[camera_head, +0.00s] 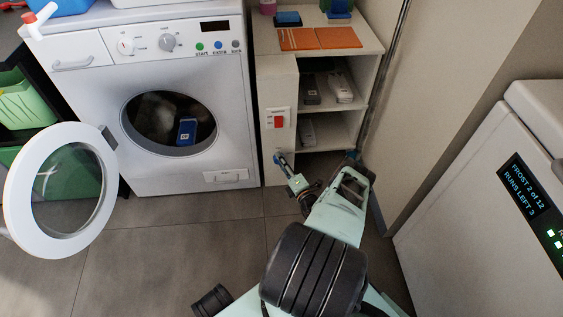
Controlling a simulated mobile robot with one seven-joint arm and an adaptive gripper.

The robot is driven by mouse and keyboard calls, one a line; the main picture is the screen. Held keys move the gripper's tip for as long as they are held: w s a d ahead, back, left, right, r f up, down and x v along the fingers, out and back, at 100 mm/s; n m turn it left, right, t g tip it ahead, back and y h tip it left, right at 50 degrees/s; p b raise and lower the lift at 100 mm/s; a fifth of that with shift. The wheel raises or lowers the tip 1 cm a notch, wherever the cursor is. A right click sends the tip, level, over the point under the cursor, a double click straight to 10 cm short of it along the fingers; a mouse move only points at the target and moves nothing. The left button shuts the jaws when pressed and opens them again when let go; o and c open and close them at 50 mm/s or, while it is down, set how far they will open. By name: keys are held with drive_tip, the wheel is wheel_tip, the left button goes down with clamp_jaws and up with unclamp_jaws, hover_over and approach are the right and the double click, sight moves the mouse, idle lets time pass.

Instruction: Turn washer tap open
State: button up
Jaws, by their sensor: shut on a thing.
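A small blue-tipped fitting (280,159), which looks like the washer tap, sits low at the front of the shelf unit, right of the washer. My gripper (294,181) is down beside it, right of the washer's lower corner. It looks shut on the tap's short lever, but the parts are small and I cannot tell how far the tap is turned. My arm hides the floor and wall behind it. The white washing machine (212,82) stands on the left with its round door (22,190) swung open. A blue item (187,131) is in its drum.
A red switch (279,122) is on the panel above the tap. The shelf unit (325,126) holds several items. A white appliance with a lit display (525,184) stands at the right. The wall is close to my arm's right. Tiled floor (165,252) is clear at front left.

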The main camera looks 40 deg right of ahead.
drive_tip(key=o, duration=1.1)
drive_tip(key=s, duration=0.5)
drive_tip(key=s+a, duration=0.1)
drive_tip(key=s, duration=0.1)
drive_tip(key=shift+s+a, duration=0.1)
drive_tip(key=shift+s, duration=0.1)
drive_tip(key=shift+r, duration=0.15)
